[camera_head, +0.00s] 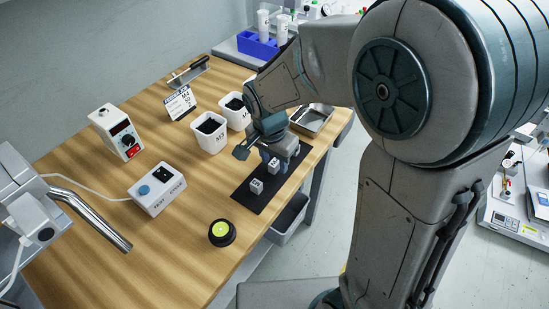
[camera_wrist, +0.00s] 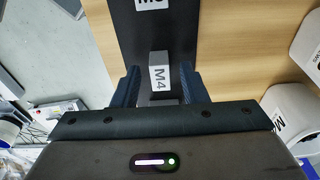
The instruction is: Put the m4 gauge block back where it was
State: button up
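The m4 gauge block (camera_wrist: 160,77) is a small grey block with a white label reading M4. In the wrist view it sits between the two dark fingers of my gripper (camera_wrist: 157,84), with a narrow gap on each side, so the gripper looks open around it. In the head view my gripper (camera_head: 280,160) is low over the black mat (camera_head: 246,199), with a small grey block (camera_head: 273,166) at its fingers. A second block (camera_head: 256,186) stands on the mat nearer the front; its label, partly cut off, shows at the top of the wrist view (camera_wrist: 150,4).
Two white labelled bins (camera_head: 208,134) stand left of my gripper. A metal tray (camera_head: 312,119) lies behind it. A black button with a yellow-green top (camera_head: 222,232), a switch box (camera_head: 157,190) and a red-and-white controller (camera_head: 117,134) are on the wooden table. A grey bin (camera_head: 288,218) hangs below the edge.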

notch_tip(320, 180, up, 12)
jog(key=s+p, duration=0.1)
jog(key=p, duration=0.2)
jog(key=s+d+f+n+y, duration=0.1)
jog(key=s+d+f+n, duration=0.1)
jog(key=s+d+n, duration=0.5)
jog(key=shift+s+d+f+n+t, duration=0.3)
jog(key=shift+s+d+t, duration=0.1)
jog(key=shift+s+d, duration=1.9)
jog(key=shift+w+d, duration=0.3)
jog(key=shift+w, duration=0.05)
